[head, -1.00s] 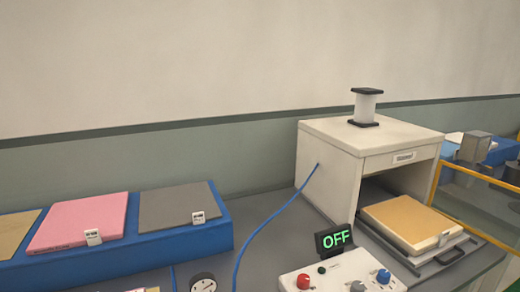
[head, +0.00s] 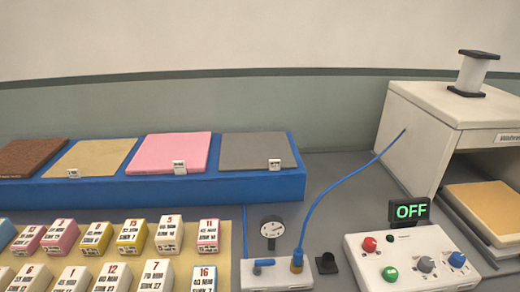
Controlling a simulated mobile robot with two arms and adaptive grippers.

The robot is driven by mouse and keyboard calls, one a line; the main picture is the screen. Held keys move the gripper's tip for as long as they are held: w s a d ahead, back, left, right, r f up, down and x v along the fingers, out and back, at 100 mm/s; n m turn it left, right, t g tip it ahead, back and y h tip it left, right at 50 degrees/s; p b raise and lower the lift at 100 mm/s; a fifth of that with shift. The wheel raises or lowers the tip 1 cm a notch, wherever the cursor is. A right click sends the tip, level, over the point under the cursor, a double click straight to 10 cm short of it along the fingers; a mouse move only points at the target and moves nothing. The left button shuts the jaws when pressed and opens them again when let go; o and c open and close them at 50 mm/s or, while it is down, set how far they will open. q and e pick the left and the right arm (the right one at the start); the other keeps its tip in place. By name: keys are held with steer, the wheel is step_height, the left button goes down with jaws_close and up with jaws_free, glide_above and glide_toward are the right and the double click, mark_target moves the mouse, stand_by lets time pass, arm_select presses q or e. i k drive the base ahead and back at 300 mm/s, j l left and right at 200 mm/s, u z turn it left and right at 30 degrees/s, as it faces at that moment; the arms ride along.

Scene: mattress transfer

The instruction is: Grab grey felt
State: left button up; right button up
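The grey felt (head: 252,150) is a flat square sheet. It lies on the right end of a long blue stand (head: 230,187) at the back of the table, in the head view. A small white label tag (head: 274,164) stands at its front right corner. A pink sheet (head: 168,151) lies to its left. Nothing covers the grey felt. Neither of my grippers shows in the head view.
Tan (head: 90,157) and brown (head: 32,156) sheets lie further left on the stand. Several numbered blocks stand in front. A control box (head: 412,260), an OFF display (head: 411,211), a blue hose (head: 340,185) and a beige cabinet (head: 425,130) are on the right.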

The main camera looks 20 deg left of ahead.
mark_target(257, 151)
steer(key=k+j+u, duration=0.15)
steer(key=j, duration=0.35)
steer(key=k+j+u, duration=0.15)
steer(key=j, duration=0.3)
steer(key=j+u, duration=0.15)
steer(key=j, duration=0.35)
